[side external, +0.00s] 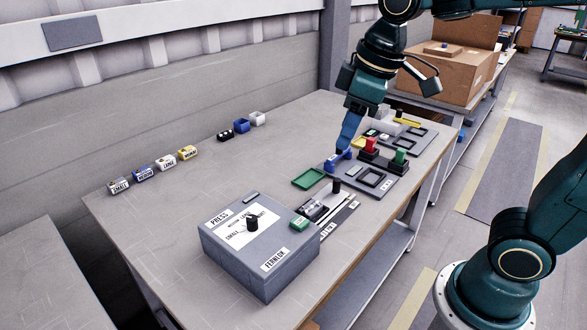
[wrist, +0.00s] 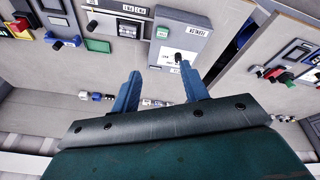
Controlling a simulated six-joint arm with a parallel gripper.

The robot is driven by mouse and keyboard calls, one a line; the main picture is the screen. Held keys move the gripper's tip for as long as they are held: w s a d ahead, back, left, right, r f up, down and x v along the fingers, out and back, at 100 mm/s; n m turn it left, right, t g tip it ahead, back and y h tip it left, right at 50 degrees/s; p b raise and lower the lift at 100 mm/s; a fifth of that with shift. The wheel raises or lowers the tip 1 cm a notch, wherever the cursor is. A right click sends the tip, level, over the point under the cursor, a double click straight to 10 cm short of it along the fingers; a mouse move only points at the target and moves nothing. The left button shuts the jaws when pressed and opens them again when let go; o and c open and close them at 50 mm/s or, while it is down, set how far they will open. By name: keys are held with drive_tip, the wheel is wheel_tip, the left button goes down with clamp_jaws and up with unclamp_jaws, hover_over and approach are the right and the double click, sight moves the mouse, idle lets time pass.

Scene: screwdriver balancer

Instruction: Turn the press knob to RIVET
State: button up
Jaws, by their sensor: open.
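The grey press box (side external: 290,262) stands at the near end of the bench, marked PRESS and FERNLOK. Its black knob (side external: 252,224) stands upright on a white dial plate (side external: 236,237) with small words around it. The words are hard to read and I cannot tell which one the knob points to. My gripper (side external: 343,150) is open and empty over the far part of the bench, well apart from the knob. In the wrist view the blue fingers of my gripper (wrist: 160,82) are spread, with the press box (wrist: 205,20) and knob (wrist: 179,57) beyond them.
A green tray (side external: 309,179) and a slotted fixture (side external: 322,205) with a black-knobbed lever lie behind the press. Grey fixtures with coloured parts (side external: 385,165) lie below my gripper. Small labelled bins (side external: 143,174) line the wall side. The bench's left middle is clear.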

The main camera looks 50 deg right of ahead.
drive_tip(key=w+a+f+n+g, duration=0.2)
drive_tip(key=w+a+f+n, duration=0.15)
drive_tip(key=w, duration=0.55)
drive_tip(key=n+g, duration=0.1)
drive_tip(key=n, duration=0.3)
hover_over(252, 218)
wheel_tip(252, 218, down, 6)
drive_tip(key=shift+m, duration=0.25)
wheel_tip(252, 218, down, 14)
drive_tip(key=shift+r, duration=0.1)
drive_tip(key=shift+c, duration=0.5)
clamp_jaws()
